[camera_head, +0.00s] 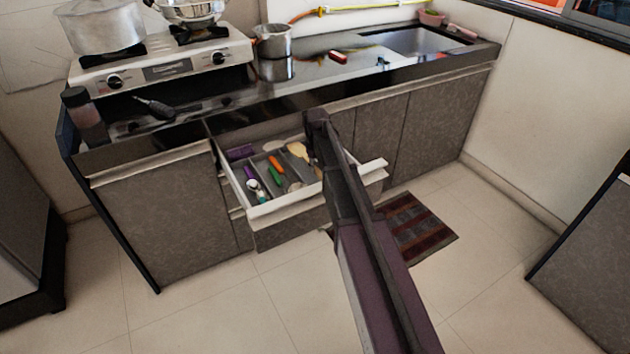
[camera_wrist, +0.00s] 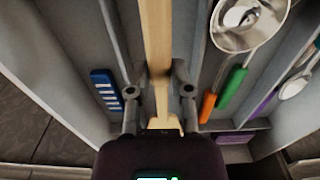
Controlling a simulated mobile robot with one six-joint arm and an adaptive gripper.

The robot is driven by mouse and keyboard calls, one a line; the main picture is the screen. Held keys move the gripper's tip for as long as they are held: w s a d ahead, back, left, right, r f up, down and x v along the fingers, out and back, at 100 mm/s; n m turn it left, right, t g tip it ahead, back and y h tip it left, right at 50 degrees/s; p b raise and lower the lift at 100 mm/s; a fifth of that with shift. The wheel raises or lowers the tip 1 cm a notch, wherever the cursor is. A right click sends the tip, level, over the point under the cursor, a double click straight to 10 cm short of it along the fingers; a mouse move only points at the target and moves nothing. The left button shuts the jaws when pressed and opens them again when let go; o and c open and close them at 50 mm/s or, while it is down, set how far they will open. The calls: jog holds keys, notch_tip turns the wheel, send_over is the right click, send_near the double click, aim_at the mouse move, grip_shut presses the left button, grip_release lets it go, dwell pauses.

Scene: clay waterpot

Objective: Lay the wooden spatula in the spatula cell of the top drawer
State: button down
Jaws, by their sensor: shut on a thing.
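The wooden spatula (camera_wrist: 155,35) is a long pale strip between the two fingers of my gripper (camera_wrist: 160,95) in the wrist view. My gripper is shut on it, above the open top drawer (camera_wrist: 268,75). Part of the spatula's pale wood (camera_head: 298,150) also shows in the head view beside my arm, over the right part of the drawer (camera_head: 285,207). The strip runs along the length of the cell beneath it. I cannot tell whether it touches the cell floor. My arm hides the drawer's right side in the head view.
A blue slotted item (camera_wrist: 105,88) lies in the cell left of the spatula. To the right lie a metal ladle (camera_wrist: 250,38), a green handle (camera_wrist: 232,87), an orange handle (camera_wrist: 208,107) and spoons (camera_wrist: 296,86). Grey dividers separate the cells. The counter (camera_head: 290,75) overhangs behind.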

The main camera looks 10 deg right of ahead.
jog(key=shift+f, duration=0.1)
dwell(0.3)
jog(key=shift+f+b, duration=1.85)
jog(key=shift+f+b, duration=0.6)
jog(key=c, duration=0.5)
grip_release()
jog(key=shift+c, duration=0.2)
jog(key=shift+r, duration=0.15)
notch_tip(320, 180, up, 13)
jog(key=p, duration=1.3)
jog(key=shift+s, duration=0.1)
